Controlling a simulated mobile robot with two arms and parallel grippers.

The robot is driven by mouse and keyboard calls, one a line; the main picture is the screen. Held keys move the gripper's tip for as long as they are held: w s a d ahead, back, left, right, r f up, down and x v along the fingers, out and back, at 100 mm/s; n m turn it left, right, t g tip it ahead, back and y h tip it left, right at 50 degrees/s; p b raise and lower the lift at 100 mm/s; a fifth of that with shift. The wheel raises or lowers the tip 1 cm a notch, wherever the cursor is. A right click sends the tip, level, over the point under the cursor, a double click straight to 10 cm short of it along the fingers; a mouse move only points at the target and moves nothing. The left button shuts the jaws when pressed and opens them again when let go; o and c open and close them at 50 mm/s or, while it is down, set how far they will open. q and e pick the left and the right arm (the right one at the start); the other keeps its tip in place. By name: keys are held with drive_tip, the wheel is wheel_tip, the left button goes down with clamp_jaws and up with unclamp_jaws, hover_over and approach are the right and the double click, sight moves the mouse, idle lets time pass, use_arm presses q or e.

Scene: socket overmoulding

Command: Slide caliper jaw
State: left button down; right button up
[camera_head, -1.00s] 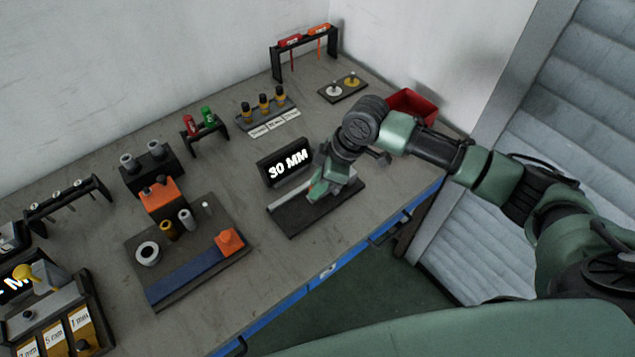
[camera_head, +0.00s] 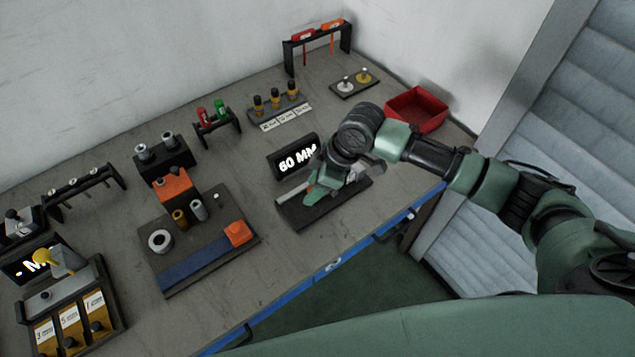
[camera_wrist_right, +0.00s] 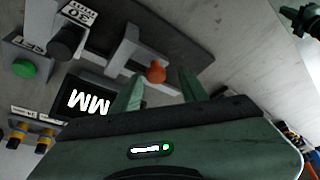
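The caliper (camera_head: 291,217) lies on a dark base near the table's front edge, with a pale rail. The display (camera_head: 293,158) behind it reads 60 MM. My right gripper (camera_head: 313,194) is low over the caliper, hiding part of the rail and jaw. In the right wrist view, its two green fingers (camera_wrist_right: 161,75) are apart. A small orange knob (camera_wrist_right: 155,72) on the grey jaw piece (camera_wrist_right: 126,52) shows between the fingertips; contact cannot be told. My left gripper is not recognisable in either view.
A red bin (camera_head: 418,108) stands at the back right. A socket tray (camera_head: 206,264) with an orange block (camera_head: 238,233) lies to the left. A lever box (camera_head: 68,300) stands at the far left.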

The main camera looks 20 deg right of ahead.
drive_tip(key=b+v, duration=0.1)
drive_tip(key=v, duration=0.6)
drive_tip(key=shift+r, duration=0.35)
drive_tip(key=shift+s, duration=0.1)
